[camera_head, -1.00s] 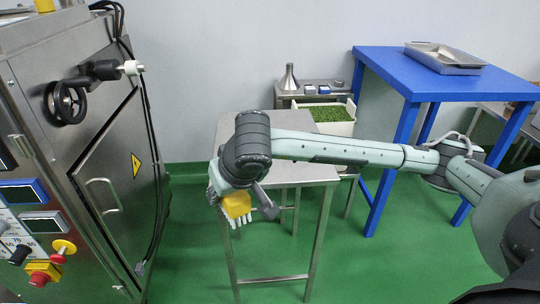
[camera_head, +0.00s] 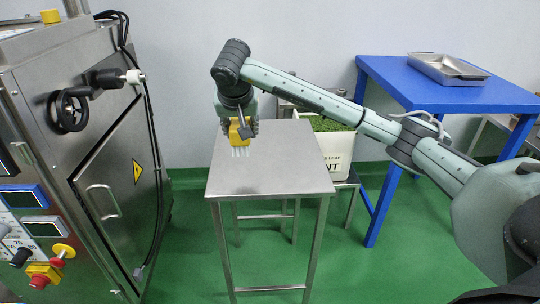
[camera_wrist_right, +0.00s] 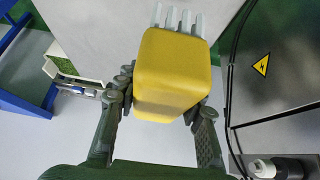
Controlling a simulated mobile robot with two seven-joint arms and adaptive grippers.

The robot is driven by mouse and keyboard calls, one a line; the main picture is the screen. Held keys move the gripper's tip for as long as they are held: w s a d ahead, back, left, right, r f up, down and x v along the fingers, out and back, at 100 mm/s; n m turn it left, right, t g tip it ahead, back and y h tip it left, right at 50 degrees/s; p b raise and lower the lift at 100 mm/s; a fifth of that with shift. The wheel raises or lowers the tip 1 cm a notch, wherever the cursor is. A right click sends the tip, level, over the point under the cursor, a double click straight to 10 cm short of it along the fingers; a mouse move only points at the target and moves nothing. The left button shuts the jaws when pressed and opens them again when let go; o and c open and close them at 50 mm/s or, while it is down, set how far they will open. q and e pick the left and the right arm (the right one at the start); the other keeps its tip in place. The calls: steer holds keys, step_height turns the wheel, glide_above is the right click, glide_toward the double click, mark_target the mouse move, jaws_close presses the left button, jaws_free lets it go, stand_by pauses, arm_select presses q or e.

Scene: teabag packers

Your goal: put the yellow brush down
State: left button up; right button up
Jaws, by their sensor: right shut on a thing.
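The yellow brush (camera_head: 239,136) is a yellow block with pale bristles, held in my right gripper (camera_head: 238,122). In the head view its bristles point down over the far left part of the small steel table (camera_head: 285,180). The brush looks a little above the tabletop; I cannot tell whether it touches. In the right wrist view the brush (camera_wrist_right: 172,72) fills the space between the dark fingers of my right gripper (camera_wrist_right: 165,108), with the bristles pointing up the picture. My left gripper is not in view.
A steel machine (camera_head: 110,165) with a handwheel stands at the left. A blue table (camera_head: 400,91) with a steel tray (camera_head: 446,69) is at the right. A white bin of green leaf (camera_head: 335,148) stands behind the steel table. The front of the steel tabletop is clear.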

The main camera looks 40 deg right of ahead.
steer(key=d+f, duration=0.1)
steer(key=d, duration=0.1)
steer(key=s+d+f, duration=0.1)
steer(key=d+f, duration=0.1)
steer(key=s+d+f, duration=0.1)
steer(key=d, duration=0.2)
steer(key=shift+f, duration=0.15)
step_height(320, 180, down, 4)
steer(key=shift+d+r+p, duration=0.1)
steer(key=shift+p, duration=0.3)
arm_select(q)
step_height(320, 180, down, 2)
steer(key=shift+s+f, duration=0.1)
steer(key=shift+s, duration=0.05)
arm_select(e)
steer(key=shift+f, duration=0.3)
steer(key=o, duration=1.1)
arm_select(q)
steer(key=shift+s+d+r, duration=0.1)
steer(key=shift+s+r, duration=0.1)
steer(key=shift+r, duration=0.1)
arm_select(e)
steer(key=shift+o, duration=0.5)
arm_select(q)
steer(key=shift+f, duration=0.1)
